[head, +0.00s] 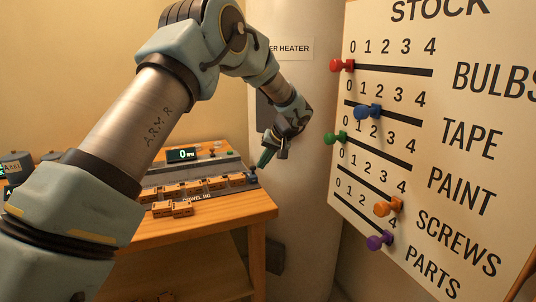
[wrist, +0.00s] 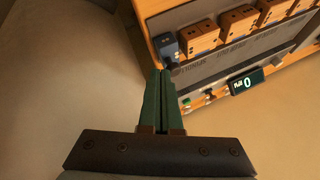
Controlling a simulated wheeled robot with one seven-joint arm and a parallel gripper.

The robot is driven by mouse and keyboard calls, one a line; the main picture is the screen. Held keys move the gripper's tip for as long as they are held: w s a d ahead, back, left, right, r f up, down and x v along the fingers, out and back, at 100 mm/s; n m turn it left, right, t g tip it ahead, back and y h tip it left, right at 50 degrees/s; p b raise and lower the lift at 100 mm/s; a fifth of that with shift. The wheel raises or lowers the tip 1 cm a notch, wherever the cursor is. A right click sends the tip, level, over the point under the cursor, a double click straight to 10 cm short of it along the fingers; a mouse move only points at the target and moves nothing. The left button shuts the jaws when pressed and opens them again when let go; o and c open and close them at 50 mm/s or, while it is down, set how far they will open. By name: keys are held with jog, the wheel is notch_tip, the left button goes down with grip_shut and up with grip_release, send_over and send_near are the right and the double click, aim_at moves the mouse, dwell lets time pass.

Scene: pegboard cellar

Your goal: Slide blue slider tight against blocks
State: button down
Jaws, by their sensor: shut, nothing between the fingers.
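The small dark blue slider (head: 251,178) stands at the right end of the row on the wooden bench; it also shows in the wrist view (wrist: 166,46). Orange wooden blocks with dark dots stand in a row beside it, the nearest one (wrist: 199,37) immediately right of the slider in the wrist view. Whether a thin gap separates them I cannot tell. My gripper (head: 265,159), with green fingers, is shut and empty, its tips (wrist: 161,73) close to the slider near the bench's end. Whether they touch the slider I cannot tell.
Two loose orange blocks (head: 182,208) lie at the bench's front edge. A device with a display reading 0 (head: 183,154) stands behind the row. A pale water heater (head: 308,130) is behind my gripper. The stock board (head: 450,120) with coloured knobs stands at right.

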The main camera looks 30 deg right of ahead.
jog(key=shift+w+a+f, duration=0.1)
jog(key=shift+f, duration=0.05)
jog(key=a+b, duration=0.1)
jog(key=a, duration=0.1)
jog(key=a+b, duration=0.2)
jog(key=a, duration=0.1)
jog(key=w+a+b, duration=0.1)
jog(key=a+b, duration=0.1)
jog(key=a, duration=0.1)
jog(key=shift+a, duration=0.55)
